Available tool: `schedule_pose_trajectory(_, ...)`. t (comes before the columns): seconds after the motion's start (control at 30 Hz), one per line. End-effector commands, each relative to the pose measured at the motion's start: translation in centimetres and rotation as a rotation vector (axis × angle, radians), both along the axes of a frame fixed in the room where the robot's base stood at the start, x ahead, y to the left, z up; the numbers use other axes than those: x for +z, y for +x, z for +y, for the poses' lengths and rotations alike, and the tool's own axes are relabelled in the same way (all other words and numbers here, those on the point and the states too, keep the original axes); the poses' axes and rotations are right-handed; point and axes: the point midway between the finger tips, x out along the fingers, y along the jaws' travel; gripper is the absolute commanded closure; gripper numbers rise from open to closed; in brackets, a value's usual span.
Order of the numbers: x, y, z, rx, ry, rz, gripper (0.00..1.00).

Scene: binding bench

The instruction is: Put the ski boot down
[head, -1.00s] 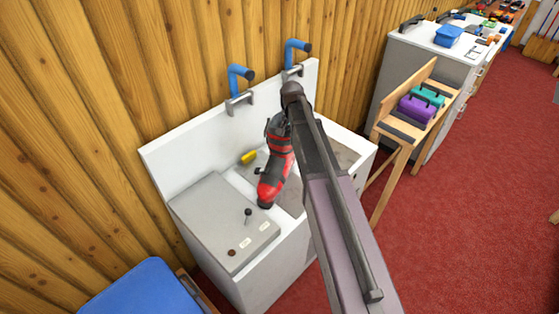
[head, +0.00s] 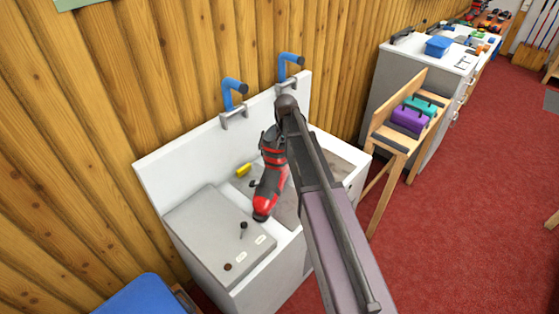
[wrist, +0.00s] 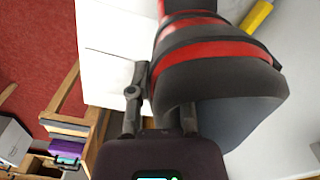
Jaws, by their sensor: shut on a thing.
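The ski boot (head: 270,188) is red and black and is held tilted over the white binding bench (head: 180,165), its toe towards the grey block at the front. In the head view my arm covers part of it and hides my gripper. In the wrist view the boot (wrist: 215,60) fills the upper middle, dark with red bands. My gripper (wrist: 160,110) is shut on the boot near its dark end. I cannot tell whether the boot touches the bench top.
A grey block (head: 205,230) with a small black knob fills the bench's near end. Two blue hooked handles (head: 235,88) (head: 291,60) rise at the back panel. A yellow item (head: 244,170) lies behind the boot. A wooden stand (head: 395,140) with purple and teal boxes is to the right.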

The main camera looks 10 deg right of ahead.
Motion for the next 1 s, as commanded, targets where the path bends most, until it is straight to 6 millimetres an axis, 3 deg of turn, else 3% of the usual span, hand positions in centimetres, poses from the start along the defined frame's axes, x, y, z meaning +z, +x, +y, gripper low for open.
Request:
schedule_pose_trajectory(0.47,1.6,0.0,0.0,0.0,0.0,0.0,1.0)
schedule_pose_trajectory(1.0,6.3,0.0,0.0,0.0,0.0,0.0,1.0)
